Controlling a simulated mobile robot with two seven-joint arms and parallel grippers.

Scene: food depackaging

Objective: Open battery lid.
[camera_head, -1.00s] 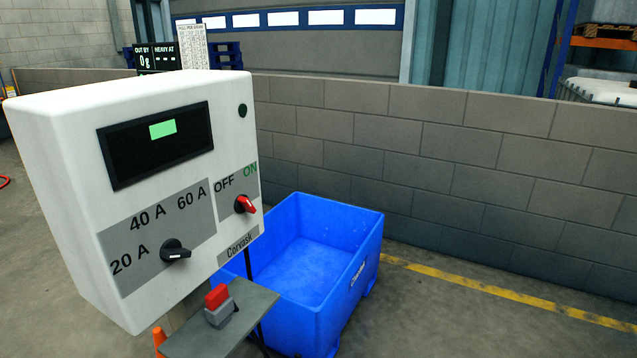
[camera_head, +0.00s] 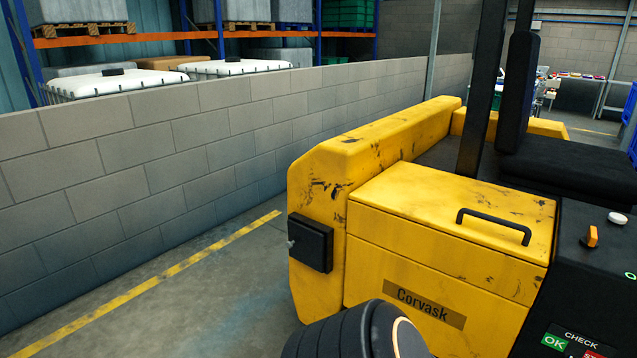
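The yellow battery lid (camera_head: 420,200) is the top panel on the side of a scuffed yellow vehicle (camera_head: 385,137). It looks closed, lying flat over the yellow box marked "Corvask". A black bar handle (camera_head: 495,226) is fixed on the lid towards its right side. A dark ribbed arm part of mine shows at the bottom edge, in front of the vehicle. Neither of my grippers is in view, and nothing is seen touching the lid or handle.
A black panel (camera_head: 585,285) with an orange switch (camera_head: 591,236), a white knob (camera_head: 618,218) and OK/CHECK markings is right of the lid. A black socket box (camera_head: 310,242) sits on the vehicle's left end. A block wall (camera_head: 180,150) runs behind; floor at left is clear.

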